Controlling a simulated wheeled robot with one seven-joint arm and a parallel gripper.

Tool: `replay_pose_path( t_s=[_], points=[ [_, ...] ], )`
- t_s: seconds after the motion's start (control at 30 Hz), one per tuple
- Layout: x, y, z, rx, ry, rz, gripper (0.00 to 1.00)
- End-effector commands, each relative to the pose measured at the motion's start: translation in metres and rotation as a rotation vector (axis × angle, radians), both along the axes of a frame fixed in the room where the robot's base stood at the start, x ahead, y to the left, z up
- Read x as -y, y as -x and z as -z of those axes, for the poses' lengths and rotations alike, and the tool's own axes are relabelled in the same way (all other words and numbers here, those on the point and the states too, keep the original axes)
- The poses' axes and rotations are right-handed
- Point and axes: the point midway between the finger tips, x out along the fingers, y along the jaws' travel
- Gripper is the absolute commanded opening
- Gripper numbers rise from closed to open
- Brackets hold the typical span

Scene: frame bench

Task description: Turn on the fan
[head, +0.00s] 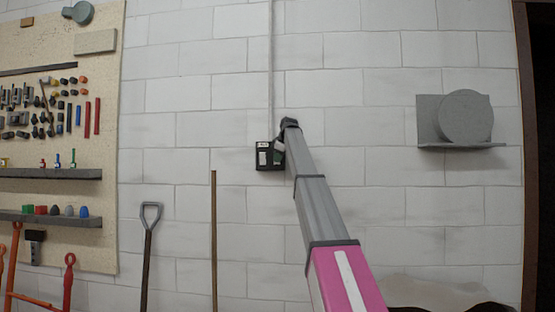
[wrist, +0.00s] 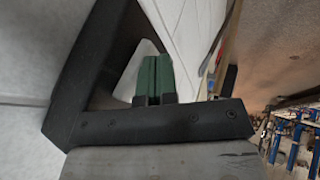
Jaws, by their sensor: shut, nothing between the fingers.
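A small dark switch box (head: 264,164) with pale labels is fixed to the wall below a thin vertical conduit. My gripper (head: 279,146) is at the box's right side, at the end of my outstretched arm, and hides part of the box. I cannot tell whether it touches the box. No fan is clearly recognisable; a grey round object (head: 466,117) stands on a wall bracket at the right.
A pegboard (head: 100,130) with tools and shelves (head: 60,174) hangs at the left. A grey-handled tool (head: 149,235) and a brown pole (head: 214,240) lean on the wall left of my arm. The wall between the box and the bracket is clear.

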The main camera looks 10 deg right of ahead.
Motion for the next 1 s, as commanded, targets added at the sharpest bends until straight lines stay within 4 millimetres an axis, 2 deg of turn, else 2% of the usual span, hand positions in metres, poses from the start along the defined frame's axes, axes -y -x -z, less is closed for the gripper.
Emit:
replay_pose_path(
  t_s=[0.17,0.47,1.0],
  points=[
    [0.001,-0.003,0.005,0.078,0.020,-0.001,0.00],
    [0.001,-0.005,0.002,0.072,0.018,0.000,0.00],
    [0.001,-0.006,-0.015,0.075,0.019,0.001,0.00]
  ],
)
